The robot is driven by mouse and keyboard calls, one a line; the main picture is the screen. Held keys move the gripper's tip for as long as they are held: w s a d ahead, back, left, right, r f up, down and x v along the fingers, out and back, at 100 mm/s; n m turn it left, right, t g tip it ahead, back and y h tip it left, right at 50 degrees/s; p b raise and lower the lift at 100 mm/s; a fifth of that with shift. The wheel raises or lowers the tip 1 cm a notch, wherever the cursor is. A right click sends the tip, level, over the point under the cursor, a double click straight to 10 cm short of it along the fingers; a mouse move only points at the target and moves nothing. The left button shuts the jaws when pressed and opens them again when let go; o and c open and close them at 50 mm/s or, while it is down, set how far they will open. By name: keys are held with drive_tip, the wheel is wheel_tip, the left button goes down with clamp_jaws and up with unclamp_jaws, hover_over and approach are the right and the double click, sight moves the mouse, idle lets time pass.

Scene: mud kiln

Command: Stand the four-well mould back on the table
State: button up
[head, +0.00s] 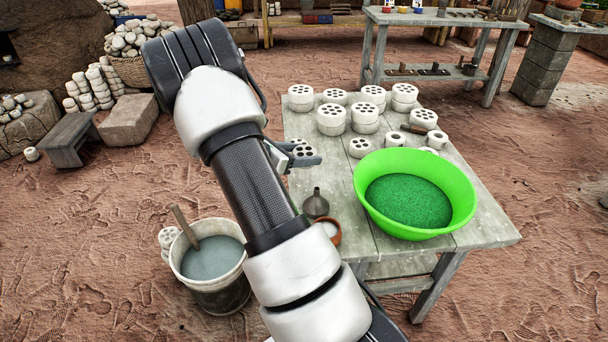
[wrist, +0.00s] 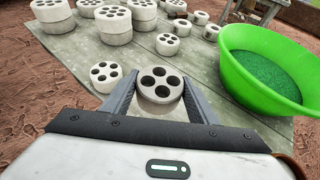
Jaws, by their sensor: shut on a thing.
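The four-well mould (wrist: 161,85) is a round white block with four dark holes in its top. In the wrist view it sits between the two fingers of my gripper (wrist: 160,98), which is shut on it. Its holed face is up, and its lower part is partly hidden by the gripper body. I cannot tell whether its base touches the table. The grey wooden table (head: 335,175) lies below, and my gripper (head: 303,161) is over its left side in the head view, partly hidden by my arm. Another white holed mould (wrist: 105,76) stands just left of the fingers.
Several white moulds, some stacked (head: 332,119), stand toward the table's back. A single mould (head: 359,147) is nearer. A green bowl (head: 415,205) of green material fills the right. A bucket (head: 213,290) is on the ground.

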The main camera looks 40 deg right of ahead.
sight(303, 180)
drive_tip(key=shift+f+b, duration=0.7)
drive_tip(key=shift+f, duration=2.4)
drive_tip(key=shift+f, duration=0.1)
drive_tip(key=shift+f, duration=0.15)
drive_tip(key=o, duration=1)
drive_tip(key=shift+c, duration=0.2)
